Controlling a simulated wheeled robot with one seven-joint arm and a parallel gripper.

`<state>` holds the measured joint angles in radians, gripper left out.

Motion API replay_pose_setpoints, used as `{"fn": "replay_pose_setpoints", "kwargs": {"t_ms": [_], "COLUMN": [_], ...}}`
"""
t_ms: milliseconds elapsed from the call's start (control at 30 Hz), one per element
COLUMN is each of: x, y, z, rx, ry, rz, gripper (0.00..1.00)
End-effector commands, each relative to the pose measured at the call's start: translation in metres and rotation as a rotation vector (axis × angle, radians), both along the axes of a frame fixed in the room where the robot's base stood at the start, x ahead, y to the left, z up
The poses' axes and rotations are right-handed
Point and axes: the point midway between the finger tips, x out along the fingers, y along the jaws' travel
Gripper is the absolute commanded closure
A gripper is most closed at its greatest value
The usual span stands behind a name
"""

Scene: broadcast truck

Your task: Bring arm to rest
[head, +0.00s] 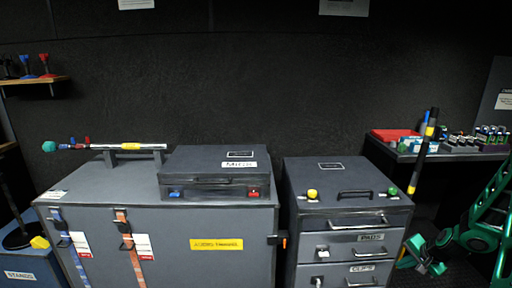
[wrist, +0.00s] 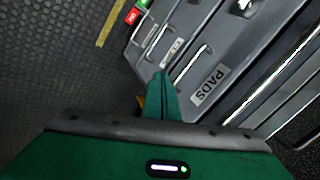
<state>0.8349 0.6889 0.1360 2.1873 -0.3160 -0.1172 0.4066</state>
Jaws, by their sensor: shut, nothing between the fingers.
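My gripper (head: 413,246) is low at the right in the head view, in front of and just right of the grey drawer cabinet (head: 343,187). It is empty. In the wrist view my green fingers (wrist: 165,92) are together and point toward the cabinet front, near the drawer labelled PADS (wrist: 211,83). I cannot tell whether the fingertips touch the cabinet. My green arm shows at the right edge of the head view, partly cut off by the frame.
A large grey case (head: 225,218) with a smaller case (head: 216,173) on top stands left of the cabinet. A dark pole with yellow bands (head: 424,152) rises behind my gripper. A side table (head: 400,154) holds a red box (head: 395,135). Yellow floor tape (wrist: 110,24) shows on open floor.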

Motion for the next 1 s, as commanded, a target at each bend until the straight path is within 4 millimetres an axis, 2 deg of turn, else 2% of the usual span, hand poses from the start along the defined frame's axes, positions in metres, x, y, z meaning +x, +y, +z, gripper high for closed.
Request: {"fn": "replay_pose_setpoints", "kwargs": {"t_ms": [33,267,467,700,1000], "x": [-0.005,-0.045,-0.089,-0.15,-0.238], "y": [0.006,0.029,0.05,0.079,0.12], "z": [0.017,0.078,0.131,0.188,0.243], "rx": [-0.03,-0.133,-0.203,-0.253,-0.258], "ry": [0.024,0.156,0.26,0.362,0.456], "rz": [0.039,0.187,0.283,0.372,0.462], "gripper": [1.0,1.0,1.0,1.0,1.0]}}
